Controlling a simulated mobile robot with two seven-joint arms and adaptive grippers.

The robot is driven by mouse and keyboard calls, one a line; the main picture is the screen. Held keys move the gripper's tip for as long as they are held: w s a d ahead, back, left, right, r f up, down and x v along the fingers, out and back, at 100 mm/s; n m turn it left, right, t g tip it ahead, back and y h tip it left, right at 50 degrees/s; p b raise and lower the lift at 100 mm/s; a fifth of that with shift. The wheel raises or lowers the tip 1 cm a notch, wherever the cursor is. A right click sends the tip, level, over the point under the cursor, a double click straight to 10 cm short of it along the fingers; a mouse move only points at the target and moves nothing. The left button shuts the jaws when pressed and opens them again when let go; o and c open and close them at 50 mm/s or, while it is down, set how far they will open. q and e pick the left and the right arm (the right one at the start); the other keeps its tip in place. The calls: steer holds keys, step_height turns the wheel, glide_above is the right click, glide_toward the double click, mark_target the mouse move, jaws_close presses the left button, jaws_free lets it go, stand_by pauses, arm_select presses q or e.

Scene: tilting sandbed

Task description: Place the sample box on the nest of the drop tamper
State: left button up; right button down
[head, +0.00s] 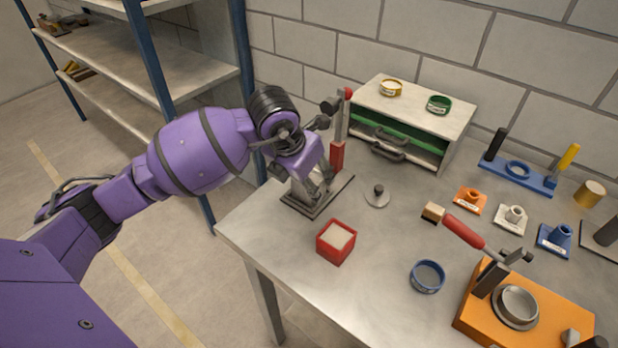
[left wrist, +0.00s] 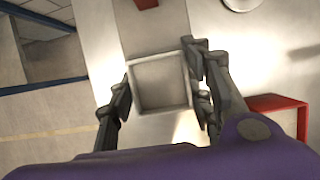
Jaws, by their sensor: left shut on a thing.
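The sample box, a pale grey square open box (left wrist: 160,82), is between the fingers of my left gripper (left wrist: 160,95), which is shut on it. Its inside looks empty and grey. In the head view my left gripper (head: 312,184) points down over the dark base plate (head: 296,205) of the drop tamper, mostly covering the box. The tamper's red weight (head: 337,157) on its upright stands behind the gripper. The nest is hidden under the box and gripper. I cannot tell whether the box touches it. My right gripper is out of view.
A red box with pale filling (head: 336,241) stands just in front of the tamper. A round knobbed lid (head: 377,195) lies to its right. A blue ring (head: 427,276) and an orange press (head: 480,312) are further right. A drawer cabinet (head: 450,118) stands behind.

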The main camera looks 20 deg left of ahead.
arm_select(q)
steer(key=o, duration=1.5)
steer(key=shift+r, duration=0.3)
steer(key=v, duration=1.1)
steer(key=shift+s+r, duration=0.15)
steer(key=shift+r, duration=0.15)
